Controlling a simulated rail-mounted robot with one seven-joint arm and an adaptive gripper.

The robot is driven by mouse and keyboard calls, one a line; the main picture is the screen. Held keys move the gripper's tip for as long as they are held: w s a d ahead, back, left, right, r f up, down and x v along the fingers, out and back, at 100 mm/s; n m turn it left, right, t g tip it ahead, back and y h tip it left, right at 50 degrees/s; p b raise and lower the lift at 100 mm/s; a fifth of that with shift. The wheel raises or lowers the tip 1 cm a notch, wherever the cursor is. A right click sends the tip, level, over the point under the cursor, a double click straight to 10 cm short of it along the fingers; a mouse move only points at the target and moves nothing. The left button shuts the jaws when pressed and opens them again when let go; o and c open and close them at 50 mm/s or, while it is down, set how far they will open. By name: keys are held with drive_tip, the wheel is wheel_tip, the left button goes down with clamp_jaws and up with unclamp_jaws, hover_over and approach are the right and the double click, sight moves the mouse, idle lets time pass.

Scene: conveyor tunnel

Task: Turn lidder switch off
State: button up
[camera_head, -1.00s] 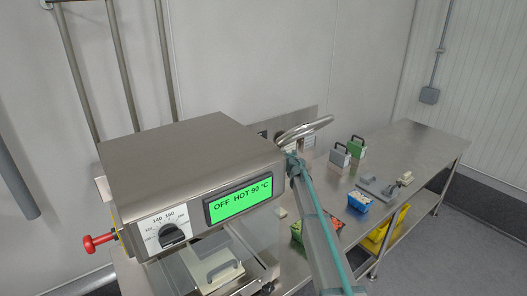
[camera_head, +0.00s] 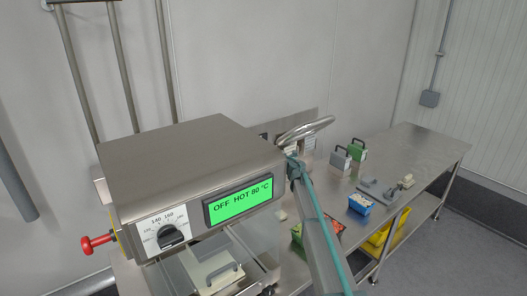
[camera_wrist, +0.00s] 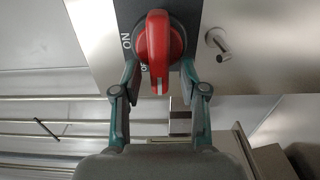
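In the wrist view, a red rotary switch (camera_wrist: 158,45) sits on a dark plate marked ON at its left, with a partly hidden OF… label beside its lower end. Its handle stands upright in the picture, lower end toward my gripper. My gripper (camera_wrist: 159,76) has its fingers apart, one on each side of the switch's lower part; contact cannot be made out. In the head view, the lidder (camera_head: 190,160) has a lit green display (camera_head: 238,201) reading "OFF HOT 80 °C". The switch and fingertips are hidden there; my arm reaches up on the lidder's right.
A metal peg (camera_wrist: 218,43) sticks out right of the switch. The lidder has a temperature dial (camera_head: 171,237) and a red knob (camera_head: 97,243) on its left. A steel table (camera_head: 405,147) behind holds handled blocks and a blue container (camera_head: 361,204); a yellow crate (camera_head: 383,234) is below.

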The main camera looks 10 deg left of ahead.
drive_tip(key=shift+s+d, duration=0.1)
drive_tip(key=v, duration=1.1)
drive_tip(key=shift+s+d, duration=0.25)
